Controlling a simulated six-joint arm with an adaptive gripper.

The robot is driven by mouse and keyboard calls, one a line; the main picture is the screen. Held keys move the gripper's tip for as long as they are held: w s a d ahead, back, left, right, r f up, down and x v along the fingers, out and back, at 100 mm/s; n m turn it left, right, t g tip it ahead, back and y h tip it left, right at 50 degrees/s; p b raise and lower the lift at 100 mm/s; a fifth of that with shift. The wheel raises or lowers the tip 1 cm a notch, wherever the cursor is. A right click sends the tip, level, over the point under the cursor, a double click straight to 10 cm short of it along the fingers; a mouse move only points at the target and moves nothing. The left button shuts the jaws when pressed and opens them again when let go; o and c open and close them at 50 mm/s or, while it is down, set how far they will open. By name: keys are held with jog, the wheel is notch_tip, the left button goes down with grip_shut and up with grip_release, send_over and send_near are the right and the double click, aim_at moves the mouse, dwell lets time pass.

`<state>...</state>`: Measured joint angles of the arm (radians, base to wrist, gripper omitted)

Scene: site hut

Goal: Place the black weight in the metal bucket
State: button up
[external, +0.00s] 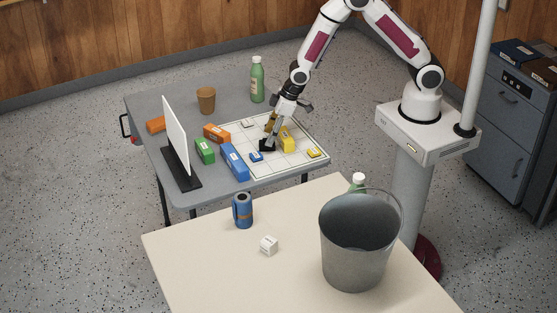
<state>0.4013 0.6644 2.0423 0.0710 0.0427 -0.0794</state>
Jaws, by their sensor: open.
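The metal bucket (352,260) stands upright on the cream table in the foreground, at the right. It is grey with a thin wire handle, and the visible part of its inside looks empty. My gripper (271,136) is open and points down low over the white gridded mat on the grey table. A small black shape (267,146) is at its tips, close to the mat. It may be the black weight or partly a fingertip; I cannot tell which, and my gripper hides part of this spot.
Around my gripper lie a yellow block (287,140), a small blue piece (256,156) and a blue box (235,162). A white upright panel (175,135) and green bottle (257,80) stand on the grey table. A blue can (242,211) and white cube (268,246) are left of the bucket.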

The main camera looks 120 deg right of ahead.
jog(key=shift+x, duration=1.6)
grip_shut()
